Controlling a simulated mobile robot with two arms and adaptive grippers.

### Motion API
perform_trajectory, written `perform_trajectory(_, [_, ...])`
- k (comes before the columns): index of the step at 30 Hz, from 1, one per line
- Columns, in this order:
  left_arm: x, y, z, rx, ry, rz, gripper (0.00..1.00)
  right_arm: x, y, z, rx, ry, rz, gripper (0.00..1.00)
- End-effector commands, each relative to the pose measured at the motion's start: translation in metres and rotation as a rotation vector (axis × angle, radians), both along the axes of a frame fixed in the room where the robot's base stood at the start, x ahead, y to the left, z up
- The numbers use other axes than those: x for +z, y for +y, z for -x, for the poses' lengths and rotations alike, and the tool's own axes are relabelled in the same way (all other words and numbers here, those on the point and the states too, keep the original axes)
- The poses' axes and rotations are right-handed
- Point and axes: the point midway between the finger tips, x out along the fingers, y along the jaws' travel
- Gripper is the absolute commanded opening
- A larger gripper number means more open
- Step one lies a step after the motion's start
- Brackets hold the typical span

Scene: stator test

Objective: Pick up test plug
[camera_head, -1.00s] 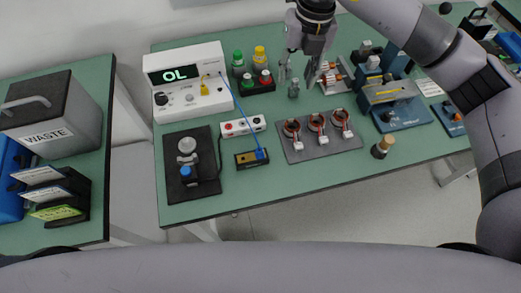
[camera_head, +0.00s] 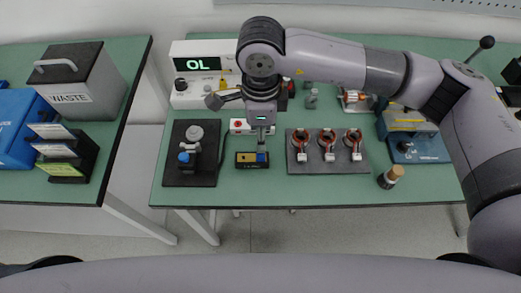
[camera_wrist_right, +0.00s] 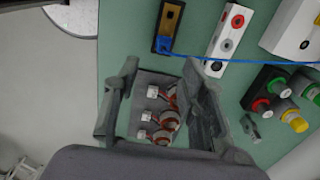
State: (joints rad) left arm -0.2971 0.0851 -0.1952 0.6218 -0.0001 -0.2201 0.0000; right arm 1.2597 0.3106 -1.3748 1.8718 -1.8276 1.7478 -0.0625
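The test plug is probably the blue plug (camera_head: 262,157) in the small black and yellow block (camera_head: 246,159). It also shows in the right wrist view (camera_wrist_right: 164,45), with a blue cable running from it to the right. My right gripper (camera_head: 262,136) hangs pointing down just above and behind the block in the head view, partly hiding the meter. In the right wrist view its two fingers (camera_wrist_right: 160,72) are spread with nothing between them; the blue plug lies just beyond the fingertips. My left gripper is not in view.
A grey mat (camera_head: 309,165) with several copper coils lies right of the block. A black stand (camera_head: 172,170) with a blue knob is at its left. The white socket strip (camera_head: 238,127) and meter (camera_head: 179,62) are behind.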

Motion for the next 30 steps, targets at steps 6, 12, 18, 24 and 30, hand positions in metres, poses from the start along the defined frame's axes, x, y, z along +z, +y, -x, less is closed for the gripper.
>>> perform_trajectory(6, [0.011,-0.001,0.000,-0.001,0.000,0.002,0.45,-0.034,0.000,0.000,-0.003,0.002,0.000,0.38])
perform_trajectory(12, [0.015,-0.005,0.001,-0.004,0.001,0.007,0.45,-0.046,0.000,-0.001,-0.003,0.001,0.000,0.38])
perform_trajectory(18, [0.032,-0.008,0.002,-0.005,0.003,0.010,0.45,-0.075,0.000,-0.005,-0.004,0.004,0.001,0.38])
perform_trajectory(24, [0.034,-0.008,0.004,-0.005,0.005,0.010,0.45,-0.094,0.001,-0.005,-0.002,0.000,-0.001,0.38])
perform_trajectory(30, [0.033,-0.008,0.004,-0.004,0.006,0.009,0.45,-0.095,0.001,-0.006,-0.002,-0.001,-0.001,0.38])
